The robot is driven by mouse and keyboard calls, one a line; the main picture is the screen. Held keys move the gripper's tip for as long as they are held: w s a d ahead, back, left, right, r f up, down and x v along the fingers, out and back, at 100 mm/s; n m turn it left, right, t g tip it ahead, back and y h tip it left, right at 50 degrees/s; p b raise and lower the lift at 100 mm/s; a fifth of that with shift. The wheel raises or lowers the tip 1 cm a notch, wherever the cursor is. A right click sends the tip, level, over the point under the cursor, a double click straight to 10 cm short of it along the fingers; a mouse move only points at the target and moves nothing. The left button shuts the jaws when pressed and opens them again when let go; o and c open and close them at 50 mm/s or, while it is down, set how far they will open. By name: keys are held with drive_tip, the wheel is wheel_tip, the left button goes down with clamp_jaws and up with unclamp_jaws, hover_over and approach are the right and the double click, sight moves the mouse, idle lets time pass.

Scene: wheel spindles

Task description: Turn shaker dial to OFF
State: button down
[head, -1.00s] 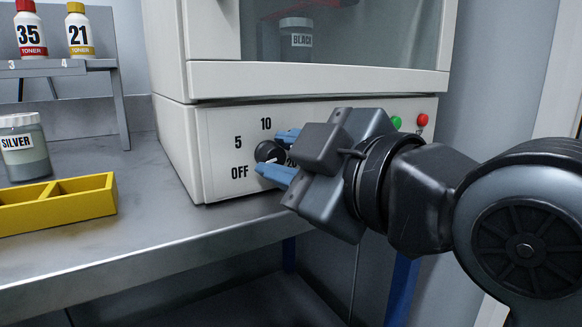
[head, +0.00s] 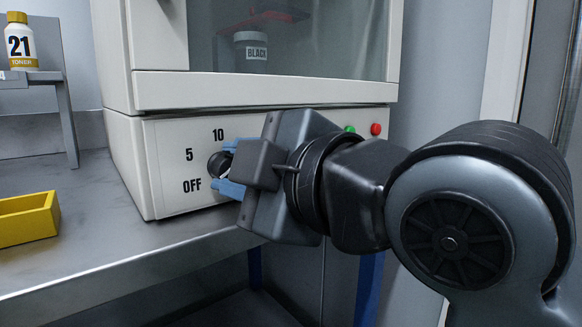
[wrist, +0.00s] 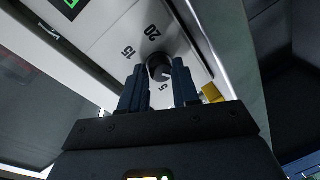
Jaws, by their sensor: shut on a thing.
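The shaker dial (head: 217,163) is a small round black knob on the white front panel of the shaker (head: 165,165). In the head view, 10, 5 and OFF are printed above and to the left of it. My gripper (head: 229,166) reaches it from the right, with one blue finger above and one below, shut on the knob. In the wrist view the dial (wrist: 159,66) sits between the tips of my gripper (wrist: 160,75), with 20, 15 and 5 printed around it. I cannot tell which mark the dial points to.
A green button (head: 350,129) and a red button (head: 376,129) are on the panel right of my gripper. A yellow tray (head: 30,220) and a toner bottle (head: 20,42) are at left. The bench front is clear.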

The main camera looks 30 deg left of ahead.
drive_tip(key=c, duration=0.8)
unclamp_jaws()
drive_tip(key=p+v, duration=0.1)
drive_tip(key=v, duration=0.6)
drive_tip(key=shift+d+p, duration=0.3)
drive_tip(key=shift+f, duration=0.1)
